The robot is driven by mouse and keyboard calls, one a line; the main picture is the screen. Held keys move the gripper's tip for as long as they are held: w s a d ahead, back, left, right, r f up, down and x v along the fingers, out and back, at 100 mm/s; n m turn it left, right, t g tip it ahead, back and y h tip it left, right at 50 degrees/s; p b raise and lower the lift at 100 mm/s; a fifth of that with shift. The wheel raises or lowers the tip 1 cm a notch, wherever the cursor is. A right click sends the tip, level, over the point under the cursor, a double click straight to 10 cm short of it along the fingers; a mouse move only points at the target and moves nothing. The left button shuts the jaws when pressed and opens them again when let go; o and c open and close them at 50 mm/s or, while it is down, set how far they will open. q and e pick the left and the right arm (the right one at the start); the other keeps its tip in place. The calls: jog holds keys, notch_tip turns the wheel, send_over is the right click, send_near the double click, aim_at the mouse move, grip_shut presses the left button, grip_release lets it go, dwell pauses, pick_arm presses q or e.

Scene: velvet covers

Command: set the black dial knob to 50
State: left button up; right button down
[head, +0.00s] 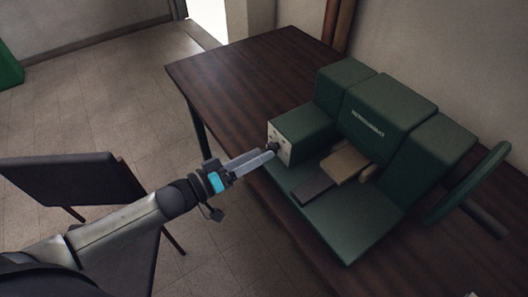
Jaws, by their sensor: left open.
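A green machine (375,115) with blocky housings stands on a dark wooden table. On the left end of its front is a pale panel (281,140). A small black dial knob (273,147) sits at this panel, partly hidden by my gripper. My left gripper (272,154) reaches in from the left, and its fingertips are at the knob. The fingers are open; I cannot tell whether they touch the knob or straddle it. The dial's numbers are too small to read. My right gripper is not in view.
The machine has a green base plate (345,225), a brown block (345,165) and a green handwheel (468,185) at the right. The wooden table (225,75) is bare at its far left. A dark chair (75,180) stands at the left on the tiled floor.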

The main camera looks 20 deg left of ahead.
aim_at(273, 148)
pick_arm(q)
jog(key=shift+x, duration=1.2)
grip_shut()
